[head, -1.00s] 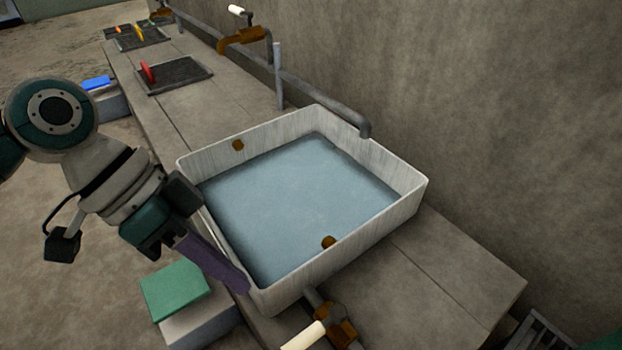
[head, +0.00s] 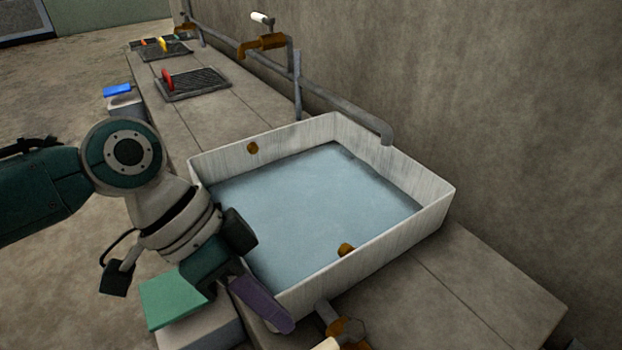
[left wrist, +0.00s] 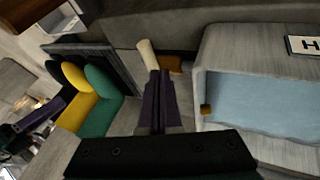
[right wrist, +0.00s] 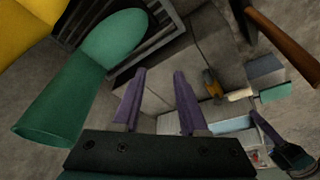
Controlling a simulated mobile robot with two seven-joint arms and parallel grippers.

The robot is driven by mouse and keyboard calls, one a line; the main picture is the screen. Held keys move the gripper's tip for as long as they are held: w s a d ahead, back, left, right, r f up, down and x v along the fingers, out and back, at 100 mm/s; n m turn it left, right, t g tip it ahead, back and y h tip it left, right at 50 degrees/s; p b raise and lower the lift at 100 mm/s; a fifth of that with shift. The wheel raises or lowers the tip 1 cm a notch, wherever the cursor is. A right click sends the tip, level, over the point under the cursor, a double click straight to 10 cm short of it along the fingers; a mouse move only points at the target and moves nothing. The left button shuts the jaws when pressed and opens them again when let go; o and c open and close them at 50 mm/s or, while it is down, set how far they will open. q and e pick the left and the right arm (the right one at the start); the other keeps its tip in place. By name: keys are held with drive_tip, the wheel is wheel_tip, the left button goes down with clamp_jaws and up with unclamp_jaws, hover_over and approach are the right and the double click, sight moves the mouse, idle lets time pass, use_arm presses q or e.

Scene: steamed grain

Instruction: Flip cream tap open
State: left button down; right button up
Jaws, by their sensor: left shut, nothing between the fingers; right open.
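The near tap has a brown body (head: 352,330) and a cream handle (head: 326,344), at the bottom edge of the head view beside the basin. In the left wrist view the cream handle (left wrist: 147,54) stands just beyond my left fingertips, with the brown body (left wrist: 174,63) to its right. My left gripper (head: 290,326) is shut and empty, its purple fingers close to the handle; I cannot tell whether they touch. It shows again in the left wrist view (left wrist: 160,74). My right gripper (right wrist: 160,73) is open and empty. The right wrist view shows the cream handle (right wrist: 240,94) well beyond it.
A white basin (head: 425,222) of water stands on the stone counter (head: 480,290). A second brown tap (head: 264,42) with a pale handle is at the back wall. A green-topped block (head: 170,300) lies below my left wrist. A large green object (right wrist: 75,85) is close to my right gripper.

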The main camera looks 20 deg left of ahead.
use_arm(q)
drive_tip(key=b+x, duration=0.1)
drive_tip(key=x, duration=0.2)
drive_tip(key=shift+d+f+b, duration=0.15)
drive_tip(key=shift+f+b, duration=0.1)
drive_tip(key=shift+b, duration=0.05)
use_arm(e)
wheel_tip(320, 180, down, 3)
drive_tip(key=shift+r, duration=0.2)
drive_tip(key=shift+r, duration=0.15)
use_arm(q)
drive_tip(key=shift+s+d+r+n+p, duration=0.1)
drive_tip(key=shift+s+n+p, duration=0.15)
drive_tip(key=shift+p, duration=0.45)
use_arm(e)
drive_tip(key=shift+r, duration=0.55)
drive_tip(key=shift+r, duration=0.1)
